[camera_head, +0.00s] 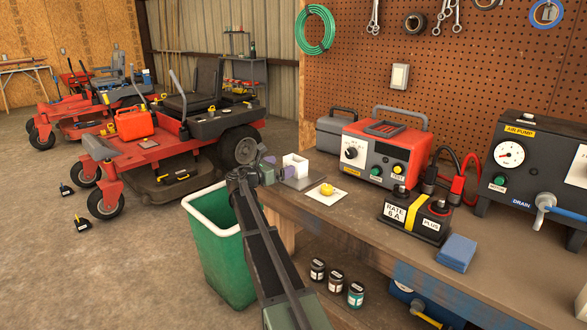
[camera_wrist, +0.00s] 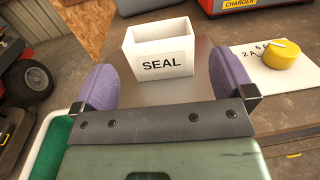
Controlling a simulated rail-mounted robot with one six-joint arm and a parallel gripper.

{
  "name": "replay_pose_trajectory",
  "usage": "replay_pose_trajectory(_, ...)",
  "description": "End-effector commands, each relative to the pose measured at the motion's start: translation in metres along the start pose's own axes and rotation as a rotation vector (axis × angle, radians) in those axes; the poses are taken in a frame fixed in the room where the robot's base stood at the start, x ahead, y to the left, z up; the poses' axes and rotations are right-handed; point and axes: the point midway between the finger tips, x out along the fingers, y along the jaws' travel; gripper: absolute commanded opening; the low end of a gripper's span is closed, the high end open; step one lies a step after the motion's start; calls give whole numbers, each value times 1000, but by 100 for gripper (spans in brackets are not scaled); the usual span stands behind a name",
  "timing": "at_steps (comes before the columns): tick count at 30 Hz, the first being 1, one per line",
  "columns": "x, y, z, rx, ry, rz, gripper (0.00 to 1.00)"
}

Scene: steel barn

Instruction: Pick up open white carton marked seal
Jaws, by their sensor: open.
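The open white carton marked SEAL (camera_wrist: 160,58) stands upright on a grey plate (camera_wrist: 108,92) on the workbench, label facing my gripper. In the head view the carton (camera_head: 295,167) is small, at the bench's left end. My gripper (camera_wrist: 165,85) is open, its two purple finger pads apart on the left and right of the carton in the wrist view. The carton appears just beyond the fingertips; I cannot tell whether they touch it. In the head view my gripper (camera_head: 278,178) is beside the carton, partly hidden by my arm.
A yellow knob on a white card (camera_wrist: 283,55) lies right of the carton. The red charger (camera_head: 385,150) stands behind it. A green bin (camera_head: 212,240) stands below the bench's left end. A black battery (camera_head: 415,218) and blue sponge (camera_head: 457,252) lie further right.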

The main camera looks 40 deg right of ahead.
Motion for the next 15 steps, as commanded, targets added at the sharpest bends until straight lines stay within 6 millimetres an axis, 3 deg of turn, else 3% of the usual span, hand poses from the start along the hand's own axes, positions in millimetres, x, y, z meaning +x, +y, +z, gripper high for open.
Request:
replay_pose_trajectory(3,23,1,0,1,1,-2,100)
replay_pose_trajectory(10,35,1,-1,2,1,-1,100)
replay_pose_trajectory(15,67,2,-3,2,1,-3,100)
